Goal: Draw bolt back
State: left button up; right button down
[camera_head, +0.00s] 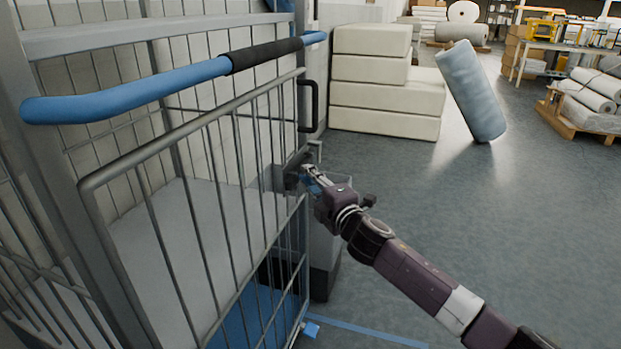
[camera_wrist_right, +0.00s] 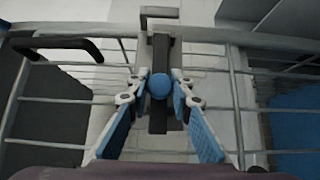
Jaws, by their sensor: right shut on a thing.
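The bolt shows in the right wrist view as a dark upright bar on the gate with a round blue knob (camera_wrist_right: 158,86). My right gripper (camera_wrist_right: 160,80) is shut on this knob, one finger on each side of it. In the head view my right gripper (camera_head: 306,172) reaches from the lower right to the latch side of the wire gate (camera_head: 192,170). There the gripper mostly hides the bolt, and a grey latch plate (camera_head: 279,178) shows beside it. My left gripper is not in view.
The gate belongs to a wire cage trolley with a blue push bar (camera_head: 130,94). A black pull handle (camera_head: 314,105) sits above the latch. Stacked cream blocks (camera_head: 385,95) and a leaning wrapped roll (camera_head: 470,90) stand behind.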

jog(key=c, duration=1.8)
grip_release()
jog(key=shift+s+a+f, duration=0.1)
jog(key=shift+s+a, duration=0.15)
jog(key=shift+a, duration=0.1)
jog(key=shift+o, duration=0.3)
jog(key=shift+d, duration=0.1)
jog(key=v, duration=1.2)
jog(key=shift+f, duration=0.1)
